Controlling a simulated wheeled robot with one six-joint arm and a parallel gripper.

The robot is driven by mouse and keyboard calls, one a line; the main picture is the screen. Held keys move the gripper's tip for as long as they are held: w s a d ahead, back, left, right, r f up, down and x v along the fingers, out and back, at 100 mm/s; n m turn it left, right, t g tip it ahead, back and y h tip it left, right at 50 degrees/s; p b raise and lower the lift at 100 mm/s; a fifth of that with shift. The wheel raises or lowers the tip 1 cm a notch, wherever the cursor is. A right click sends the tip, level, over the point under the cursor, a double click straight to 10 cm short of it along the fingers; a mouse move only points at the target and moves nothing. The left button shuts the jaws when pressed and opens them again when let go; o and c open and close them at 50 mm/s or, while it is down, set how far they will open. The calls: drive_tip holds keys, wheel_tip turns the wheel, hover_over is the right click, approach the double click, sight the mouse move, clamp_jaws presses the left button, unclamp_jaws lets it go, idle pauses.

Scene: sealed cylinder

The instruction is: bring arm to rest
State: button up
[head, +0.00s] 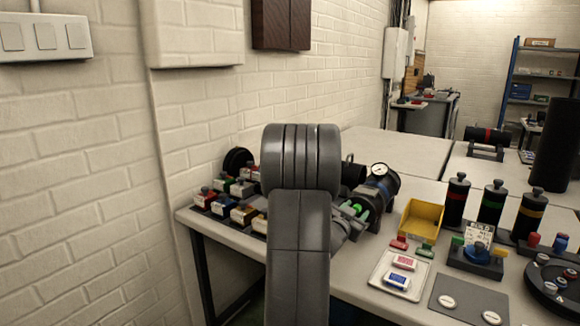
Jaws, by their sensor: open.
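My grey arm rises in the middle of the head view and hides part of the table behind it. My gripper (352,214) shows just right of the arm, small and partly hidden by it. Its fingers are apart, by a bright green round part (359,209) at the near end of a dark cylinder (376,188). I cannot tell whether they touch it. The cylinder lies on its side with a blue band and a white dial gauge (380,170) on top.
The grey table (365,272) holds coloured blocks left of my arm. To the right are a yellow bin (421,220), a white tray (380,285), several upright black cylinders (457,200) and a round black turntable (545,292). A brick wall (75,200) stands close on the left.

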drive_tip(key=shift+s+a+f+m+b, duration=0.1)
drive_tip(key=shift+m+b, duration=0.2)
drive_tip(key=shift+m, duration=0.25)
drive_tip(key=shift+s+a+m+b, duration=0.1)
drive_tip(key=shift+m+b, duration=0.2)
drive_tip(key=shift+m, duration=0.25)
drive_tip(key=m+b, duration=0.1)
drive_tip(key=m, duration=0.1)
drive_tip(key=shift+m+b, duration=0.4)
drive_tip(key=m+b, duration=0.4)
drive_tip(key=m, duration=0.2)
drive_tip(key=shift+f, duration=0.1)
drive_tip(key=m+b, duration=0.3)
drive_tip(key=m, duration=0.2)
drive_tip(key=shift+m, duration=0.3)
drive_tip(key=m+b, duration=0.3)
drive_tip(key=m, duration=0.1)
drive_tip(key=shift+m, duration=0.4)
drive_tip(key=shift+r, duration=0.2)
